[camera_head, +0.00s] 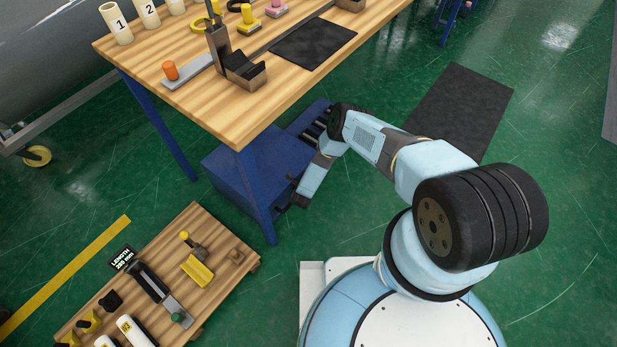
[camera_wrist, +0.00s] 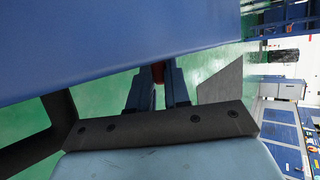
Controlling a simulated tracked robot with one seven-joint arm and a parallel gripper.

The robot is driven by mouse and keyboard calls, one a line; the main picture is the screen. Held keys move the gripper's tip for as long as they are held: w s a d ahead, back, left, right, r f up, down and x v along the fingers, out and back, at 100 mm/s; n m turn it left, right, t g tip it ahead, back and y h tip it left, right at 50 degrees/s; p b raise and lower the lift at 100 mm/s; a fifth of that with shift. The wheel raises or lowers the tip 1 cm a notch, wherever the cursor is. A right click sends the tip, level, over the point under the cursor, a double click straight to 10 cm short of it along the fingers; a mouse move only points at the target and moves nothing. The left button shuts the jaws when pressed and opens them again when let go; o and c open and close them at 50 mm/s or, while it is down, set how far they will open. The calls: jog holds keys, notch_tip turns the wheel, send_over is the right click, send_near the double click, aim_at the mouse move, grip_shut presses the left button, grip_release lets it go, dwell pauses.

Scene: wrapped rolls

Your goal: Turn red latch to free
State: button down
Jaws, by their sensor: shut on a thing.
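A small part of the red latch (camera_wrist: 158,73) shows in the wrist view, between the fingertips and just under the edge of a large blue panel. My gripper (camera_wrist: 158,84) is shut on it, with one dark blue finger on each side. Most of the latch is hidden by the fingers and the panel, so I cannot tell how it is turned. In the head view my gripper (camera_head: 290,200) is low at the front of the blue cabinet (camera_head: 238,185) beneath the workbench; the latch cannot be made out there.
The wooden workbench (camera_head: 210,110) overhangs the cabinet, and its blue leg (camera_head: 258,195) stands close to my gripper. A low wooden board (camera_head: 215,240) with tools and rolls lies at lower left. A dark mat (camera_head: 460,105) lies on the open green floor at right.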

jog(key=shift+a, duration=0.15)
jog(key=c, duration=1.1)
grip_release()
jog(key=v, duration=1.3)
jog(key=shift+s+r, duration=0.1)
jog(key=shift+s, duration=0.2)
